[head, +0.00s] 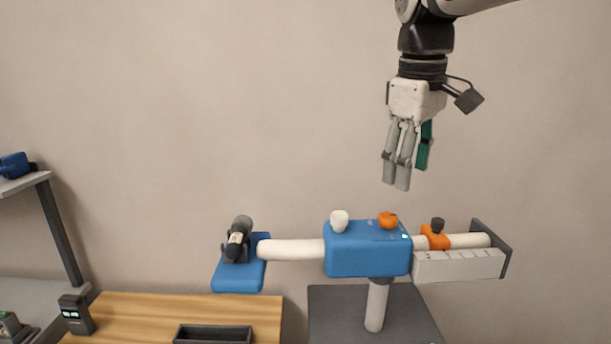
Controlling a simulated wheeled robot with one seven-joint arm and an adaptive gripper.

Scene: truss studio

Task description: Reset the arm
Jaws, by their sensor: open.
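My gripper (397,184) is at the upper right, pointing down. It hangs above the blue and white apparatus, with clear air below its fingertips. It is open, with its grey fingers seen close together from this side. A teal piece (424,147) shows beside the fingers; I cannot tell whether it is part of the gripper.
The blue-bodied apparatus (367,258) stands on a dark block, with a white knob (339,221), orange knob (388,219) and orange collar (435,238). Its blue left platform (238,280) bears a dark cylinder (237,244). A wooden table (140,312) holds a dark tray (213,335).

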